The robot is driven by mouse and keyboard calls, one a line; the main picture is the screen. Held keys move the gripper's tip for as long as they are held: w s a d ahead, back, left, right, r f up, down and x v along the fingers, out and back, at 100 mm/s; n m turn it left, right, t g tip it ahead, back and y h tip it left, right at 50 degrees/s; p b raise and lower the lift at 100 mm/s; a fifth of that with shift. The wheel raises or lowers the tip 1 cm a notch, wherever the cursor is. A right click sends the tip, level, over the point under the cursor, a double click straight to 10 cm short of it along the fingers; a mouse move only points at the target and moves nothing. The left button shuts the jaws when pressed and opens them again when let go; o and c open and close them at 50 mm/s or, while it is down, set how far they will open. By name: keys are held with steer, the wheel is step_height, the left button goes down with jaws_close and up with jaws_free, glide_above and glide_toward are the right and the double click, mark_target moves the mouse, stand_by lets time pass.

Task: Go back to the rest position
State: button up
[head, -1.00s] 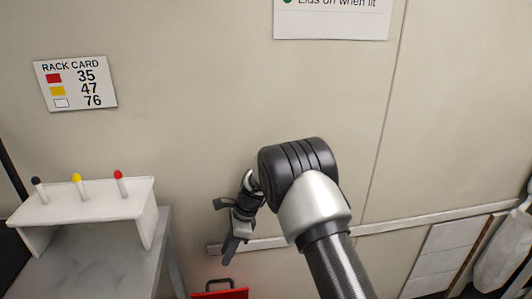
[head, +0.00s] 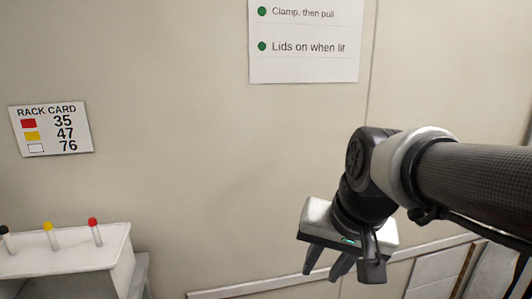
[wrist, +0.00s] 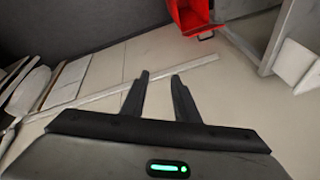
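My gripper (head: 323,270) hangs in front of the beige wall in the head view, right of centre, with its fingers pointing down. In the wrist view the two dark fingers of my gripper (wrist: 160,76) stand apart with nothing between them. A green light shows on the gripper body. My arm reaches in from the right edge of the head view.
A white rack (head: 70,262) with black-, yellow- and red-capped tubes stands at lower left. A rack card (head: 51,128) and a sign (head: 304,45) are on the wall. A red bin (wrist: 190,15) shows at the top of the wrist view. Space around my gripper looks clear.

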steer(key=s+d+n+t+h, duration=0.1)
steer(key=s+d+n, duration=0.25)
steer(key=s, duration=0.35)
step_height(320, 180, up, 18)
steer(key=p, duration=1.9)
steer(key=shift+d+r+m, duration=0.2)
steer(key=shift+d+m, duration=0.15)
steer(key=shift+s+a, duration=0.1)
